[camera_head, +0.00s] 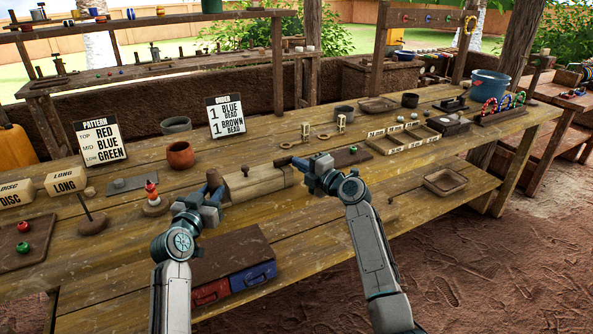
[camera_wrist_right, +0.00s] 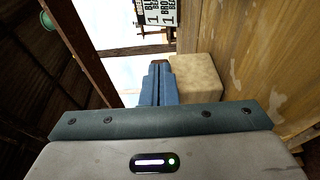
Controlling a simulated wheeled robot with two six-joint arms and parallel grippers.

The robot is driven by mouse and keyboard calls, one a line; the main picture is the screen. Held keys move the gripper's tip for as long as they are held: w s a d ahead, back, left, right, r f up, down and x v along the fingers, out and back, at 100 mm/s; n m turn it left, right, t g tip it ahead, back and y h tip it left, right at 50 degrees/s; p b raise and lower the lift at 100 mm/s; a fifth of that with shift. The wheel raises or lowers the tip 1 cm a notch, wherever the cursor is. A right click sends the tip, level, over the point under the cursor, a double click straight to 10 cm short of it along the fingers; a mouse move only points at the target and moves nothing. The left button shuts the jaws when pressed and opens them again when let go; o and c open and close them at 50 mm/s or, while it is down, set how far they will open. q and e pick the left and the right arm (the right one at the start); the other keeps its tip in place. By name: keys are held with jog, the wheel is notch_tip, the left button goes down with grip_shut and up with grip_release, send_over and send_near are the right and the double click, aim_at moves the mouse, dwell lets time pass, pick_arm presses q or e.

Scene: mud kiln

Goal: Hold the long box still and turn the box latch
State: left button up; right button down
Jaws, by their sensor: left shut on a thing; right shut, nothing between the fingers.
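The long box (camera_head: 258,186) is a pale wooden block lying on the workbench between my two grippers. My left gripper (camera_head: 215,188) is shut on the box's left end, and its fingers hide that end. My right gripper (camera_head: 297,163) is shut and empty at the box's right end. In the right wrist view its closed blue fingers (camera_wrist_right: 157,86) are beside the tan end of the box (camera_wrist_right: 196,78); I cannot tell whether they touch it. A small dark piece (camera_head: 245,171) shows on the box; I cannot tell whether it is the latch.
An orange clay pot (camera_head: 181,155) and a small figure with a red top (camera_head: 152,193) stand left of the box. A divided wooden tray (camera_head: 403,139) is at the right. Red and blue drawers (camera_head: 232,284) are below. Bare bench lies in front of the box.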

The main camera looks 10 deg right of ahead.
jog(key=s, duration=0.2)
jog(key=s+d, duration=0.1)
jog(key=shift+s+d+f, duration=0.1)
jog(key=shift+s+d, duration=0.05)
jog(key=shift+s, duration=0.25)
pick_arm(q)
jog(key=o, duration=1.1)
pick_arm(e)
jog(key=s+d+r, duration=0.4)
jog(key=d, duration=0.5)
jog(key=shift+s, duration=0.25)
pick_arm(q)
jog(key=shift+s, duration=0.15)
